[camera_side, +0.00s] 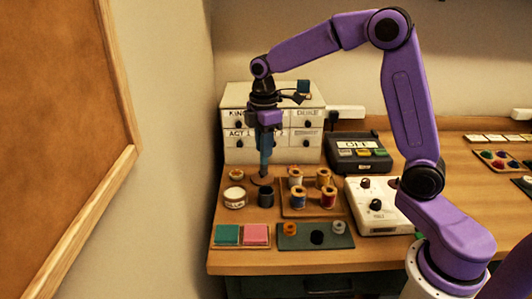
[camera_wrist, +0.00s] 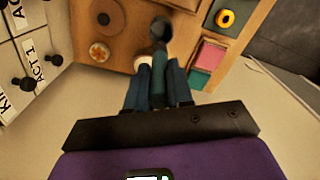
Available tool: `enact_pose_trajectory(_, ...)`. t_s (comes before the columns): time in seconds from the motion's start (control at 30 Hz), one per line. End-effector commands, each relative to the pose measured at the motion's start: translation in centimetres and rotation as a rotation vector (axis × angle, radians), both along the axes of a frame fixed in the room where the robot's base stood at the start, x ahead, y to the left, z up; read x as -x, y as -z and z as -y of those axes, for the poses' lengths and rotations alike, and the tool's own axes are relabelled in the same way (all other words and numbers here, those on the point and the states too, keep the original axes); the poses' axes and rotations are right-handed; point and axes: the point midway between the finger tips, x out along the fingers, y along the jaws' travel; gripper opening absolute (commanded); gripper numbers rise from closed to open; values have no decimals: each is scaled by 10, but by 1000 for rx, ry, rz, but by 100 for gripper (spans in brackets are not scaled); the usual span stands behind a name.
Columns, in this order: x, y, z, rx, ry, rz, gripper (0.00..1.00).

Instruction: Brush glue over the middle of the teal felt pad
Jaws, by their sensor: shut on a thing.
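The teal felt pad (camera_side: 227,235) lies flat at the front left of the table, left of a pink pad (camera_side: 256,235). In the wrist view, the teal pad (camera_wrist: 201,77) is right of the fingers. My gripper (camera_side: 265,158) points down above the back left of the table, behind a dark cup (camera_side: 266,195). In the wrist view, its blue fingers (camera_wrist: 158,85) are shut on a dark teal handle (camera_wrist: 159,78), apparently the brush. The handle's lower end lines up with the dark cup (camera_wrist: 162,27); I cannot tell whether it is inside. Any bristles are hidden.
A white jar (camera_side: 234,197) stands left of the cup. A tray of several thread spools (camera_side: 312,192) is to the right. White drawers (camera_side: 240,153) stand behind, and a dark green tray (camera_side: 315,236) lies right of the pads.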

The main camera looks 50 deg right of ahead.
Motion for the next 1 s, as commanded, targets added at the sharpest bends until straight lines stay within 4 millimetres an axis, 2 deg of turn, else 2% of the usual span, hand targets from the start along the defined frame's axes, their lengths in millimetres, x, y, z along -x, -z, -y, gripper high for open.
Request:
enact_pose_trajectory(0.3, -41, 3, -32, 0, -3, 0, 0)
enact_pose_trajectory(0.5, -59, 5, -48, 0, -1, 0, 0)
enact_pose_trajectory(0.77, -66, 9, -54, 0, 0, 0, 0)
enact_pose_trajectory(1.0, -66, 28, -54, 0, -1, -2, 0)
